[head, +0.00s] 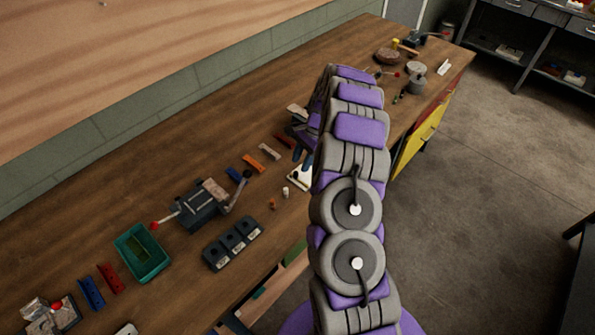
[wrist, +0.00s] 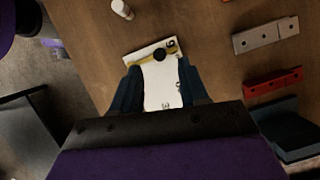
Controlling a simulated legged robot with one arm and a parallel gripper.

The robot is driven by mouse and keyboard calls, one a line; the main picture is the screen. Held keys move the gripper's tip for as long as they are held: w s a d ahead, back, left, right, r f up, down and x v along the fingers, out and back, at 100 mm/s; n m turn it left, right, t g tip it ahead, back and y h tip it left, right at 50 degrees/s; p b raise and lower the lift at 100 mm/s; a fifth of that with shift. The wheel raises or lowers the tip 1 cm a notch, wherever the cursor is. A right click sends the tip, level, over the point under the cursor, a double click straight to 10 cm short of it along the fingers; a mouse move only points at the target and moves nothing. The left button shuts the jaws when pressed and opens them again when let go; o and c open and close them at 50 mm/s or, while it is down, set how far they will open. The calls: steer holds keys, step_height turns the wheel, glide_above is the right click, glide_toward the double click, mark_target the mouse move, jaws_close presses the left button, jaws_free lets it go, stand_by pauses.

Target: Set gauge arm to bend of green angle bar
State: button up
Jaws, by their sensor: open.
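A white gauge plate with printed marks and a brass arm on a dark pivot lies on the bench. In the wrist view the plate (wrist: 160,88) shows between my fingers, with the gauge arm (wrist: 165,50) across its far end. The plate also shows in the head view (head: 299,180). My gripper (wrist: 158,72) is open above the plate; in the head view its dark blue fingers (head: 303,158) are partly hidden by my arm. I cannot tell whether they touch the plate. No green angle bar is clearly seen; something olive lies in the green bin (head: 127,239).
An orange bar (head: 253,163), a grey bar (head: 269,151) and a red bar (wrist: 273,82) lie near the gauge. A small white cylinder (wrist: 122,8) stands beside it. A machine with red-knobbed lever (head: 203,205) and a black block (head: 232,243) stand to the left.

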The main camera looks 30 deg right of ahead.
mark_target(296, 172)
steer(key=shift+b+x, duration=0.3)
steer(key=shift+x, duration=2)
steer(key=shift+a, duration=0.1)
steer(key=shift+r, duration=0.1)
jaws_close()
